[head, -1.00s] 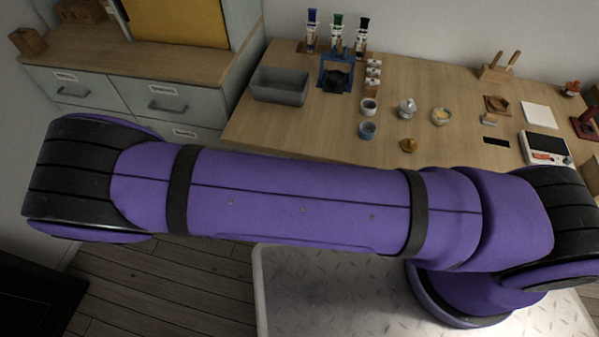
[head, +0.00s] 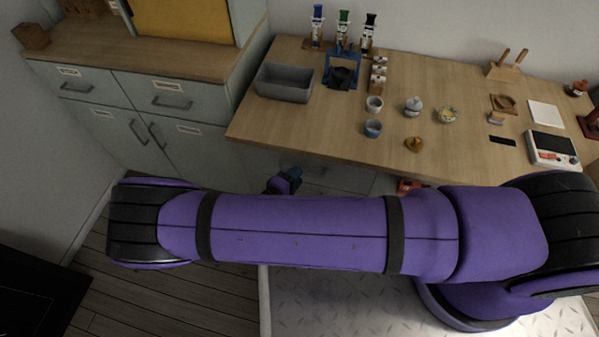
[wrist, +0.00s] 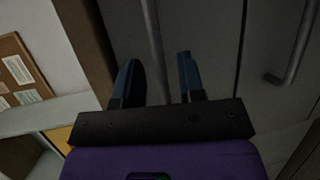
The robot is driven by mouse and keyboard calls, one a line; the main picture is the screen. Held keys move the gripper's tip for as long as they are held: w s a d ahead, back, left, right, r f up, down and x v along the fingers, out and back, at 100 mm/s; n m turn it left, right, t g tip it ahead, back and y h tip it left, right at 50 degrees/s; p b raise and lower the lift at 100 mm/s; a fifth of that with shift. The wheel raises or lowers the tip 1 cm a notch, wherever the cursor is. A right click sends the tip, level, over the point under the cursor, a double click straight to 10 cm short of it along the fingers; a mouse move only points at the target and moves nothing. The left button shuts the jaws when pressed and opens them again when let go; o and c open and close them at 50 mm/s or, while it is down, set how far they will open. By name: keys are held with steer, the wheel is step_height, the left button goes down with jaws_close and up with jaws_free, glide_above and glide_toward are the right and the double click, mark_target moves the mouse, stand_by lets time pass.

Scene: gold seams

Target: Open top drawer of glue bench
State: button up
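The glue bench (head: 300,120) has a wooden top, with pale grey drawer fronts (head: 345,180) below its front edge, mostly hidden by my arm in the head view. My gripper (head: 290,178) is just below that edge, at the left part of the fronts. In the wrist view my gripper (wrist: 157,60) is open, its two dark blue fingers apart. A grey bar handle (wrist: 152,35), on the front nearest the brown bench edge (wrist: 82,35), runs between the fingers in the picture. Whether they reach around it or touch it I cannot tell. The front looks closed.
A second bar handle (wrist: 297,45) is on the neighbouring front. A grey cabinet (head: 180,100) with labelled drawers and doors stands left of the bench. A grey bin (head: 284,84), small pots and a scale (head: 552,148) stand on the bench top.

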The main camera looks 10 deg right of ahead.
steer(key=shift+x, duration=1.1)
